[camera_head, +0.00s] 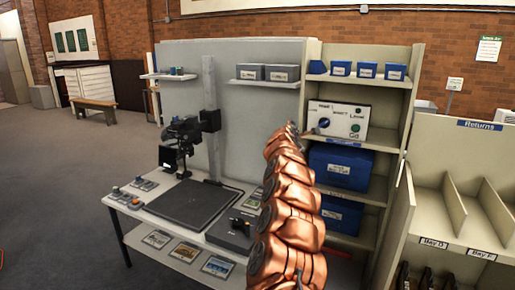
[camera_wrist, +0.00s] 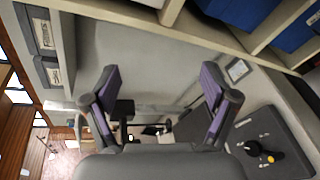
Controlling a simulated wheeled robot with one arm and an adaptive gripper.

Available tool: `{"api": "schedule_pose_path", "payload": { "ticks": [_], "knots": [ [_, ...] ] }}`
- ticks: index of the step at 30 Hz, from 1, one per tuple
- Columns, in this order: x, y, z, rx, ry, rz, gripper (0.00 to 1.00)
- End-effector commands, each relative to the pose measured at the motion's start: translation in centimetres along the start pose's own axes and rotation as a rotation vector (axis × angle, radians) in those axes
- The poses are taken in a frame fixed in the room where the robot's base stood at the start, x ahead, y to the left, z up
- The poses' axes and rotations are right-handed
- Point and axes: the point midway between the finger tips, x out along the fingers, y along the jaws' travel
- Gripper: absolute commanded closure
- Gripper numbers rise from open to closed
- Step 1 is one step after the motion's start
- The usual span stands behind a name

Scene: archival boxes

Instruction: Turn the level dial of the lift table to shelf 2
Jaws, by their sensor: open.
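A white control panel (camera_head: 340,119) stands on a shelf of the beige rack in the head view. It has a blue dial (camera_head: 324,124) on its left and green round controls on its right. "Level" and "Go" are printed near the right side; the other print and the dial's setting are too small to read surely. My gripper (camera_wrist: 160,78) is open and empty in the wrist view, its two purple-padded fingers spread wide. In the head view my copper arm rises just left of the panel and hides the gripper. The panel does not clearly show in the wrist view.
Blue boxes (camera_head: 342,166) fill the shelves below the panel, and small blue boxes (camera_head: 367,70) sit above. A table (camera_head: 135,213) at left holds a camera stand and a grey box with a black knob (camera_wrist: 254,148). A Returns rack (camera_head: 480,128) stands at right.

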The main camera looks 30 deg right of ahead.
Motion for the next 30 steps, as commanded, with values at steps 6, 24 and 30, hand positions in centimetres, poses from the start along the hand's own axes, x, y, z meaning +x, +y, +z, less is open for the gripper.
{"api": "schedule_pose_path", "payload": {
  "ticks": [6, 24, 30],
  "knots": [
    [-2.1, 0.4, -3.0, 0.106, 0.081, -0.047, 0.15],
    [-9.1, 0.6, -9.5, 0.323, 0.253, -0.201, 0.15],
    [-11.5, 0.6, -10.9, 0.375, 0.292, -0.251, 0.15]
  ]
}}
